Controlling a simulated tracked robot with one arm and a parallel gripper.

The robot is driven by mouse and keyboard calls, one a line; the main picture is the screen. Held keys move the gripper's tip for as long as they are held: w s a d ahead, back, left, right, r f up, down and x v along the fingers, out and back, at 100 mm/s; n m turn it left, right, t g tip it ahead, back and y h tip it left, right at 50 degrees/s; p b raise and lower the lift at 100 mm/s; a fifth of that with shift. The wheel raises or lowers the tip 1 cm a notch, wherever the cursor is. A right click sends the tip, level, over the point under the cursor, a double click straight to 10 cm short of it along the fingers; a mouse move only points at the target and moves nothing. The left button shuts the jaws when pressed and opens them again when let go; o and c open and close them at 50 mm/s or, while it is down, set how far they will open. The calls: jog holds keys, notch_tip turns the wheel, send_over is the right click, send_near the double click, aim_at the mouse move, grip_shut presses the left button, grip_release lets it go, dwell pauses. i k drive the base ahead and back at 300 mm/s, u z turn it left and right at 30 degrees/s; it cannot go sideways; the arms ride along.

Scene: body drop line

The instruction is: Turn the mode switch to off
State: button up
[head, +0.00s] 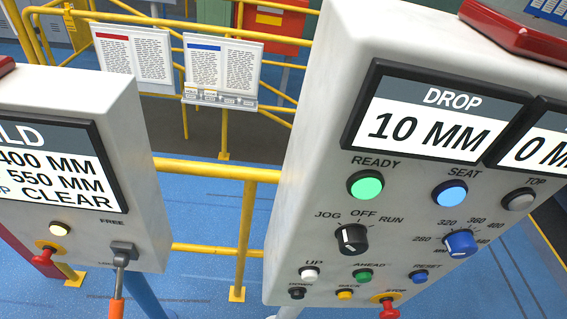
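The mode switch (351,239) is a black rotary knob on the right grey control box (300,215). The labels JOG, OFF and RUN stand in an arc above it, JOG at left, OFF at top, RUN at right. Its pale pointer mark seems to lean to the upper left, towards JOG, but it is small. My gripper is not in view, and nothing touches the knob.
Close around the knob are a lit green READY lamp (366,187), a blue dial (460,243), small push buttons and a red STOP knob (389,308). A left box (150,190) carries an orange-handled lever (118,290). Yellow railings (218,170) stand behind.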

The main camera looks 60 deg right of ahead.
aim_at(352, 240)
jog(key=u, duration=0.9)
jog(key=k, duration=1.05)
jog(key=z, duration=2.3)
